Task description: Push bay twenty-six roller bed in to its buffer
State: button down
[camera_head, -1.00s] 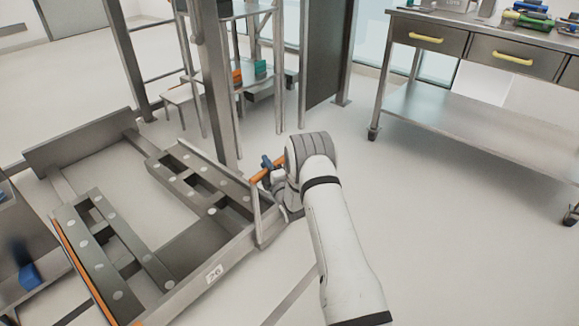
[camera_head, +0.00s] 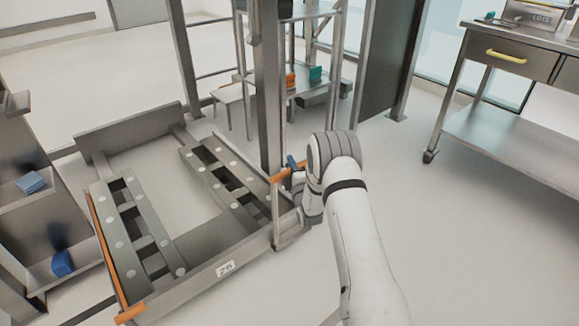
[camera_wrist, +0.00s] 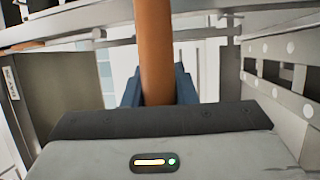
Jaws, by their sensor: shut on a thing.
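The roller bed (camera_head: 168,303) is a low grey metal frame with two rails dotted with white rollers, marked 26 on its front face. A grey upright plate (camera_head: 130,132) stands across its far end, with a gap between it and the rails; I cannot tell if this is the buffer. An orange bar handle (camera_head: 282,175) is at the bed's right side. My gripper (camera_head: 292,163) is shut around this bar; its blue fingers show on both sides of the orange bar in the wrist view (camera_wrist: 157,85). The exact contact is partly hidden.
A grey post (camera_head: 268,100) stands just behind the handle, close to my gripper. A shelf rack with blue items (camera_head: 62,263) is at the left. A wheeled bench with a drawer (camera_head: 505,56) stands at the right. The floor (camera_head: 470,240) right of my arm is clear.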

jog(key=c, duration=1.5)
grip_release()
jog(key=shift+w+d+f, duration=0.15)
jog(key=shift+d+f, duration=0.05)
jog(key=shift+d, duration=0.3)
jog(key=o, duration=0.3)
jog(key=shift+a+r, duration=0.1)
jog(key=shift+a, duration=0.25)
jog(key=shift+o, duration=0.2)
jog(key=shift+s, duration=0.2)
jog(key=p+v, duration=0.2)
jog(key=v, duration=0.5)
jog(key=shift+s, duration=0.3)
